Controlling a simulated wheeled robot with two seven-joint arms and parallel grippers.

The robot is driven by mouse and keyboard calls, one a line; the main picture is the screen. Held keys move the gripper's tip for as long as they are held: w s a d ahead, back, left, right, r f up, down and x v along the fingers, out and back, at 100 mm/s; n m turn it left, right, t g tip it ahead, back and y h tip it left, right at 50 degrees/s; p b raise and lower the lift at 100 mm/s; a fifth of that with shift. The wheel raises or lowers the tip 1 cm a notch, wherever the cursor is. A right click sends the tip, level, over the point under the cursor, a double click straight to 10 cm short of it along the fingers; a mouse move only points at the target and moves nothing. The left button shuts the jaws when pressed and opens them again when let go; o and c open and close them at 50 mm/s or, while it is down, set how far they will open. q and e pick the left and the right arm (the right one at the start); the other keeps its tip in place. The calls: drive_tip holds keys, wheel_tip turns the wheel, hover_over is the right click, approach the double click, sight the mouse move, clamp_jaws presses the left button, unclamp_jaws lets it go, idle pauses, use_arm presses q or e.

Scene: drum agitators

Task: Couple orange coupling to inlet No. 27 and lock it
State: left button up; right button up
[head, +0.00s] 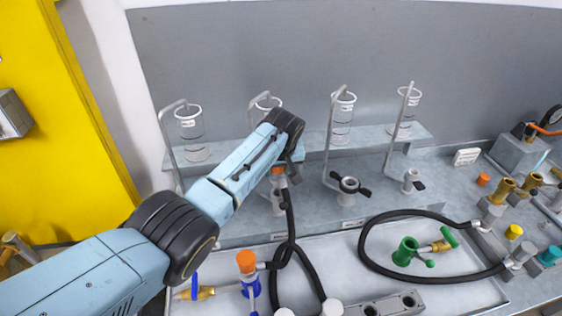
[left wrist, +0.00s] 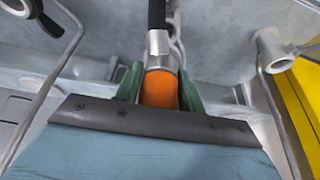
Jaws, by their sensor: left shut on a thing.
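My left gripper (head: 288,166) is shut on the orange coupling (head: 277,170), at the second grey stand from the left. In the left wrist view the coupling (left wrist: 158,91) sits between the green fingers (left wrist: 157,84), with a grey metal neck and black hose leading away from it. A grey inlet fitting (head: 278,197) stands just below the coupling in the head view, partly behind the hose. I cannot tell whether the two touch. The small stand labels are unreadable, so I cannot tell which is No. 27. My right gripper is not in view.
Stands with a black-handled fitting (head: 348,185) and another fitting (head: 411,178) are to the right. A blue fitting with an orange cap (head: 246,262), a green fitting (head: 406,250) and a looped black hose (head: 365,250) lie in the tray (head: 455,292). Glass cylinders (head: 343,112) stand behind.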

sight(278, 181)
use_arm(q)
drive_tip(key=shift+d+f, duration=0.1)
drive_tip(key=shift+f, duration=0.25)
drive_tip(key=shift+f, duration=0.45)
idle(0.4)
drive_tip(key=shift+f+b, duration=0.9)
drive_tip(key=shift+f, duration=0.25)
drive_tip(key=shift+f+b, duration=0.3)
drive_tip(key=shift+f, duration=0.05)
idle(0.3)
drive_tip(key=o, duration=1.2)
drive_tip(key=shift+c, duration=0.2)
